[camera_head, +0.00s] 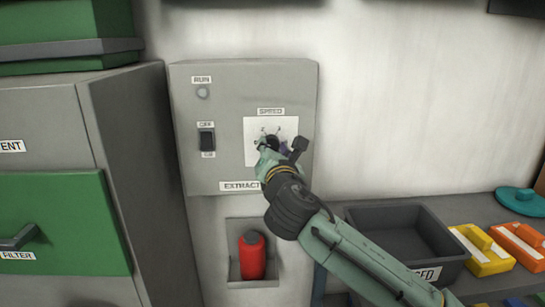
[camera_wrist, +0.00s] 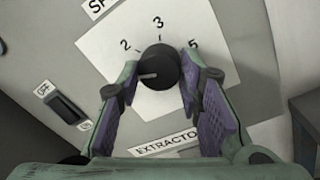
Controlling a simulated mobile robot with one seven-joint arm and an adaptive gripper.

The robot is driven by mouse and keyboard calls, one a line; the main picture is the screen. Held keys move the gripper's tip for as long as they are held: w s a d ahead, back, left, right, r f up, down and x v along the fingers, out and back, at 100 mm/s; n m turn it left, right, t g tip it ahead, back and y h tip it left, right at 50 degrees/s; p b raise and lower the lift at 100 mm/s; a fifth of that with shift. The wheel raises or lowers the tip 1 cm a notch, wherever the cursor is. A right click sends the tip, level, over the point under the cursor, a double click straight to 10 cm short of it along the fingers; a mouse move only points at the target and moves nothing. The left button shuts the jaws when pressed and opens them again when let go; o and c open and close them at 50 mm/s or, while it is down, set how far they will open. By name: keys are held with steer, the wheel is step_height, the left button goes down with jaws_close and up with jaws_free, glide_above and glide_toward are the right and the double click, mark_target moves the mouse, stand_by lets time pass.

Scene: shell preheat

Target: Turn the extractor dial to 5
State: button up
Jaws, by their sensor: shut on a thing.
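The extractor dial (camera_wrist: 160,66) is a round black knob on a white number plate (camera_wrist: 105,45) on the extractor box. In the wrist view its pale pointer mark points left and slightly down, below the 2. The numbers 2, 3 and 5 show around it; the left finger covers the plate's lower left part. My gripper (camera_wrist: 160,70) is shut on the dial, one finger on each side. In the head view my gripper (camera_head: 270,147) reaches the plate from the lower right and hides most of the dial.
The grey extractor box (camera_head: 225,85) has a black switch (camera_head: 207,139) left of the plate. A red bottle (camera_head: 252,256) sits in a wall niche below. A dark tray (camera_head: 405,219) and yellow (camera_head: 480,258) and orange (camera_head: 522,247) holders stand on the shelf at right. A cabinet (camera_head: 120,120) stands left.

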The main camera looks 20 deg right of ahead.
steer(key=m+b, duration=0.3)
steer(key=m, duration=0.5)
steer(key=m+h+b, duration=0.1)
steer(key=m+b, duration=0.2)
steer(key=m, duration=0.6)
steer(key=shift+a+h, duration=0.15)
steer(key=shift+h, duration=0.15)
steer(key=m, duration=0.4)
steer(key=m+p, duration=0.1)
steer(key=m, duration=0.3)
steer(key=shift+h+p, duration=0.3)
steer(key=m+p, duration=0.1)
steer(key=m, duration=0.3)
steer(key=shift+r+m+g+p, duration=0.1)
steer(key=shift+m+g+p, duration=0.2)
steer(key=shift+p, duration=0.1)
steer(key=shift+m+p, duration=0.65)
steer(key=shift+m, duration=1.15)
